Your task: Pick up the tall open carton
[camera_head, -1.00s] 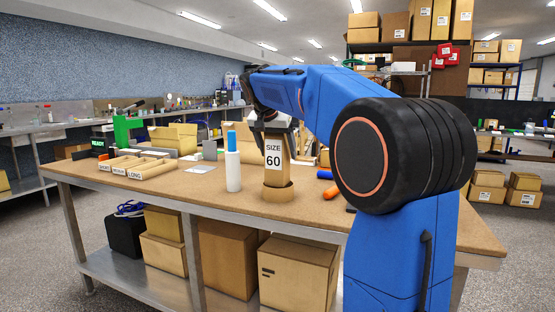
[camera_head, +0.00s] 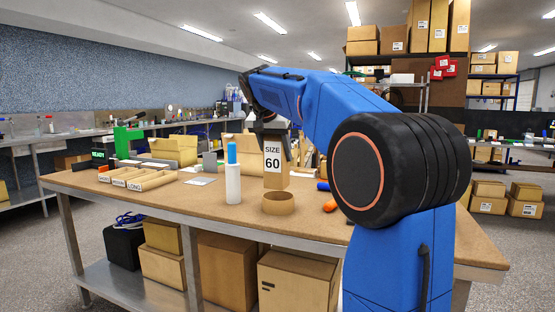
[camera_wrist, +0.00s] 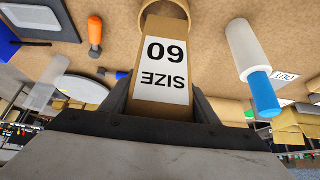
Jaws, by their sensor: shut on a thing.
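The tall cardboard carton (camera_head: 275,180) has a white label reading SIZE 60. It is upright just above a round cardboard ring (camera_head: 279,204) on the table. My gripper (camera_head: 273,128) is shut on the carton's upper part. In the wrist view the carton (camera_wrist: 165,25) stands between the two dark fingers of my gripper (camera_wrist: 163,108), its label upside down. Part of the ring (camera_wrist: 150,6) shows at the carton's far end. The carton's top opening is hidden by my gripper.
A white bottle with a blue cap (camera_head: 233,182) stands close left of the ring. An orange-handled tool (camera_head: 330,206) and a blue item (camera_head: 323,186) lie to the right. A labelled wooden tray (camera_head: 140,179) sits farther left. The table front is clear.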

